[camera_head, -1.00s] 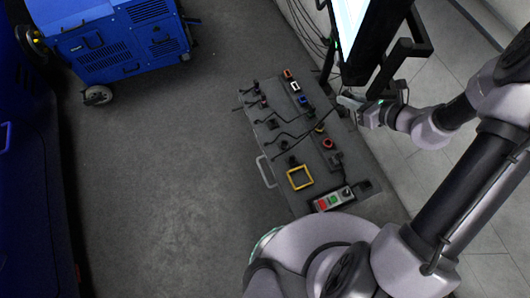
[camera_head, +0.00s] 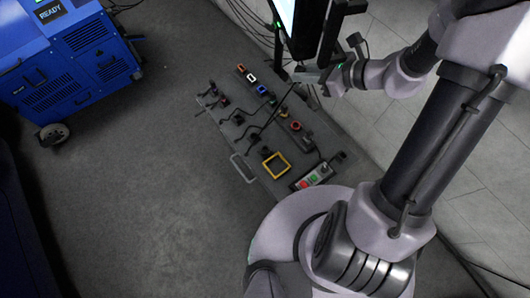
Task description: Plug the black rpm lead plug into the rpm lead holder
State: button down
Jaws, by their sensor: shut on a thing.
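My gripper (camera_head: 306,74) is at the upper right of the panel board (camera_head: 232,133), beside the foot of the screen. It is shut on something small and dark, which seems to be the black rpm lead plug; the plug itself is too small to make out. A black lead (camera_head: 268,122) runs over the board up towards my gripper. Several sockets with coloured rims are on the board: orange (camera_head: 240,68), white (camera_head: 251,77), blue (camera_head: 262,89) and red (camera_head: 295,126). I cannot tell which part is the rpm lead holder.
The screen (camera_head: 284,20) stands close above my gripper. Other black leads lie across the board. A yellow frame (camera_head: 288,172) and a button box (camera_head: 313,176) are near its front end. A blue machine (camera_head: 70,65) stands at the upper left. The grey floor (camera_head: 140,190) left of the board is clear.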

jog(key=s+a+f+b, duration=0.1)
jog(key=a+f+b, duration=0.1)
jog(key=f, duration=0.7)
jog(key=s+a+f+b, duration=0.2)
jog(key=a+f, duration=0.2)
jog(key=f, duration=0.6)
jog(key=s+a+f+b, duration=0.1)
jog(key=a+f+b, duration=0.1)
jog(key=f, duration=0.8)
jog(key=shift+s+a+f+b, duration=0.2)
jog(key=shift+s+a+b, duration=0.1)
jog(key=shift+a, duration=0.4)
dwell(0.3)
jog(key=shift+f, duration=1.95)
jog(key=shift+f, duration=0.1)
jog(key=shift+f, duration=1.4)
jog(key=c, duration=1.3)
grip_release()
jog(key=shift+o, duration=0.2)
jog(key=shift+d+r, duration=0.1)
jog(key=shift+d, duration=0.05)
